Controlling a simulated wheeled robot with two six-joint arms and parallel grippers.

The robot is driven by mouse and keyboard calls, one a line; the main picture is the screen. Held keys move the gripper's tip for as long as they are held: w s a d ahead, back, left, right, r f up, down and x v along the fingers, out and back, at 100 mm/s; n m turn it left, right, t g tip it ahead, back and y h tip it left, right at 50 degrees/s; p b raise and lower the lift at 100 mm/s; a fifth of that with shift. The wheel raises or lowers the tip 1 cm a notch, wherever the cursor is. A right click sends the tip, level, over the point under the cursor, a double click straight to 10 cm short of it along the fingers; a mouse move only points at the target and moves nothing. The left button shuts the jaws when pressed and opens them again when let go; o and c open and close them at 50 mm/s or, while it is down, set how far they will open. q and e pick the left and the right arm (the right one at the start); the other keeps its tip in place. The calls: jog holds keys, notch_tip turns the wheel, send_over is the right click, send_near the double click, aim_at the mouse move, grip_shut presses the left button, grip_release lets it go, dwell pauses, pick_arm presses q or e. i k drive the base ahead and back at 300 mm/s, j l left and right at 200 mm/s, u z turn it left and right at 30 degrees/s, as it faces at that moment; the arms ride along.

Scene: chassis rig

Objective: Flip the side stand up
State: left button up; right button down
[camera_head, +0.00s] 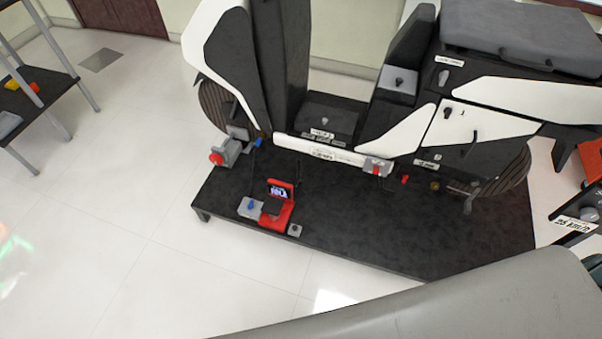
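A white and black scooter (398,133) stands on a low black platform (330,225). Below its body, near the middle, is a small grey bracket with a red mark (376,167). A small red-tipped piece (405,180) sits just right of it, and a brass-coloured round piece (435,185) lies further right. I cannot tell for sure which of these is the side stand, or whether it is up or down. Neither of my grippers is in view.
A red device with a small screen (276,206) stands at the platform's front left, beside a blue knob (251,204). A grey clamp with a red end (227,152) is by the left wheel. A shelf (40,100) stands at left. The floor (120,210) is clear.

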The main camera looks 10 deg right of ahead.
aim_at(299, 181)
jog(key=i+j, duration=0.45)
jog(key=i, duration=0.2)
jog(key=i+j, duration=0.45)
jog(key=i, duration=0.15)
jog(key=z, duration=1.9)
